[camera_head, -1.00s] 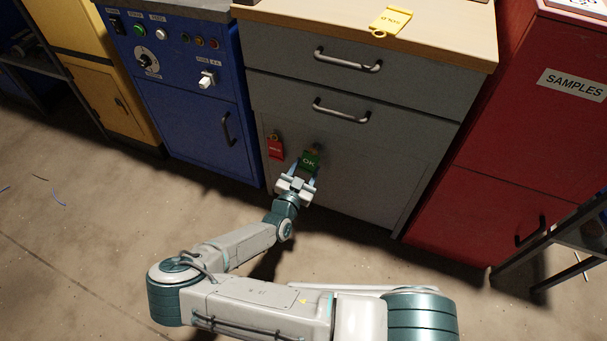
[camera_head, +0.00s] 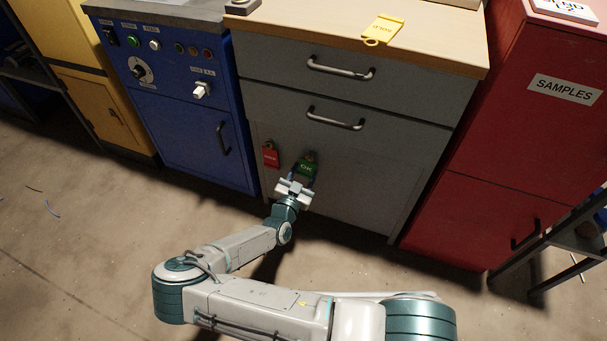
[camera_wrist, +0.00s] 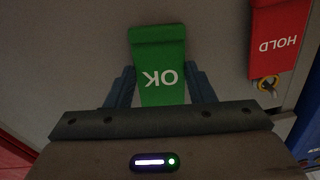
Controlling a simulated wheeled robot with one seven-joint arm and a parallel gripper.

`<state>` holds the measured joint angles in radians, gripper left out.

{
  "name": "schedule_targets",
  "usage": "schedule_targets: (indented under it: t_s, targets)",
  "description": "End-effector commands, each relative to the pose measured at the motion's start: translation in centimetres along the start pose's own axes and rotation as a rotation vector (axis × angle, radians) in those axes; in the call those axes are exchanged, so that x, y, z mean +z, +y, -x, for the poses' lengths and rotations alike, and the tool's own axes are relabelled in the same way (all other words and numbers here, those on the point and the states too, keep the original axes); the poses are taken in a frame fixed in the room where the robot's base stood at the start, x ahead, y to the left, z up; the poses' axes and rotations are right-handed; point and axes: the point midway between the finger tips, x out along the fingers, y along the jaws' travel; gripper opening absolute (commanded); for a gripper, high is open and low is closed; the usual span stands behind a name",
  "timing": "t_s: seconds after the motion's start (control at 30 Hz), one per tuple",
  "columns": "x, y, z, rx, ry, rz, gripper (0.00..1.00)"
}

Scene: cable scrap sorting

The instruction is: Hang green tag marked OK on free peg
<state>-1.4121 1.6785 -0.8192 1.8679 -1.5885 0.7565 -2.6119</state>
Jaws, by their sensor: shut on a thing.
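The green tag (camera_head: 306,168) marked OK is at the lower front of the grey cabinet (camera_head: 375,185). It also shows in the wrist view (camera_wrist: 158,60), its lettering upside down, lying between the two fingers. My gripper (camera_head: 300,178) is shut on it; the fingers (camera_wrist: 160,88) stand on either side of the tag. The peg behind the green tag is hidden, so I cannot tell whether the tag is on it. The red HOLD tag (camera_head: 271,155) hangs to the left on the cabinet front; in the wrist view it is at the upper right (camera_wrist: 276,45).
A yellow tag (camera_head: 383,29) lies on the wooden cabinet top. Two drawer handles (camera_head: 340,68) (camera_head: 335,118) stick out above the tags. A blue control cabinet (camera_head: 180,130) stands left, a red SAMPLES cabinet (camera_head: 510,150) right. The floor at left is mostly clear.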

Motion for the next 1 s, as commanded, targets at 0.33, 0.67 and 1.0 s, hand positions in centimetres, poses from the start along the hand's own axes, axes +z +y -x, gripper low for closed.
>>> schedule_targets:
  t_s: [0.33, 0.67, 1.0]
  targets:
    - [0.0, 0.0, 0.0, 0.001, 0.000, 0.000, 0.74]
    - [-0.2, -0.1, 1.1, -0.001, -0.001, 0.000, 0.74]
    - [-0.3, -0.1, 8.4, -0.001, -0.002, 0.000, 0.74]
